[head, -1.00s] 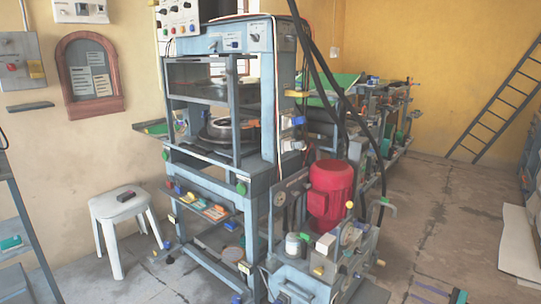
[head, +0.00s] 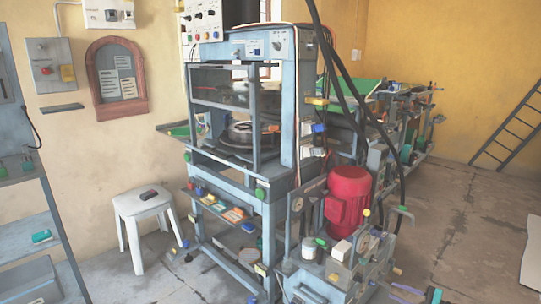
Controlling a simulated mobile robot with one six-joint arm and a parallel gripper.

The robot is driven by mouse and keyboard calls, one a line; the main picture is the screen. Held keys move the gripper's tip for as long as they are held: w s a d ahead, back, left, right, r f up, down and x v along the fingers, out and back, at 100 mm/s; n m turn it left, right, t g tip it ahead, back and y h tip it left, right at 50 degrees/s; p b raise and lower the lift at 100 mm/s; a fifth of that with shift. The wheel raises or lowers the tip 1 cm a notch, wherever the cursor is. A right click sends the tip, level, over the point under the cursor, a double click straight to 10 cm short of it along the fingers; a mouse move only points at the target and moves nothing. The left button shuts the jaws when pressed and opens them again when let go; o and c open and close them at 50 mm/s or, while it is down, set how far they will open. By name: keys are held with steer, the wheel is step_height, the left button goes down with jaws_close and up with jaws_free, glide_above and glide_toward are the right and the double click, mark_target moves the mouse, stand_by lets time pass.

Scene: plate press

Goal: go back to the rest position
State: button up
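My gripper is not in view in the head view, and no part of my arm shows clearly. The plate press (head: 274,150) stands in the middle as a tall light-blue frame. A dark round plate (head: 241,132) sits inside it behind a barred front. What my gripper holds, if anything, cannot be seen.
A red motor (head: 347,196) on a machine base stands right of the press. A white stool (head: 142,212) with a small dark object on top stands left. A shelf rack (head: 30,222) is at the left edge. A ladder (head: 509,127) leans at the right. Open floor (head: 455,205) lies front right.

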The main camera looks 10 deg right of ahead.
steer(key=w+a+n+g+y+p, duration=0.1)
steer(key=w+a+g+y+p, duration=0.15)
steer(key=a, duration=0.95)
steer(key=w+a+n+g+y+p, duration=0.1)
steer(key=w+a+n+g+p, duration=0.2)
steer(key=a, duration=0.9)
steer(key=s+a+f+n+g+p, duration=0.1)
steer(key=s+a+f+g+p, duration=0.15)
steer(key=a, duration=0.95)
steer(key=s+a+f+n+g+p, duration=0.1)
steer(key=s+a+g+p, duration=0.2)
steer(key=a, duration=0.9)
steer(key=s+a+f+n+g+h+p, duration=0.1)
steer(key=s+a+n+g+h+p, duration=0.25)
steer(key=s+a, duration=0.55)
steer(key=s+a+f+n+g+h+p, duration=0.1)
steer(key=s+a+n+g+h+p, duration=0.3)
steer(key=s, duration=0.8)
steer(key=s+d+n+g+h, duration=0.2)
steer(key=s+h, duration=0.2)
steer(key=s, duration=0.6)
steer(key=s+d+n+t+h, duration=0.1)
steer(key=d+n+h, duration=0.2)
steer(key=d, duration=0.4)
steer(key=shift+d+t+h+b, duration=0.3)
steer(key=shift+d+t+h, duration=0.05)
steer(key=shift+h, duration=0.15)
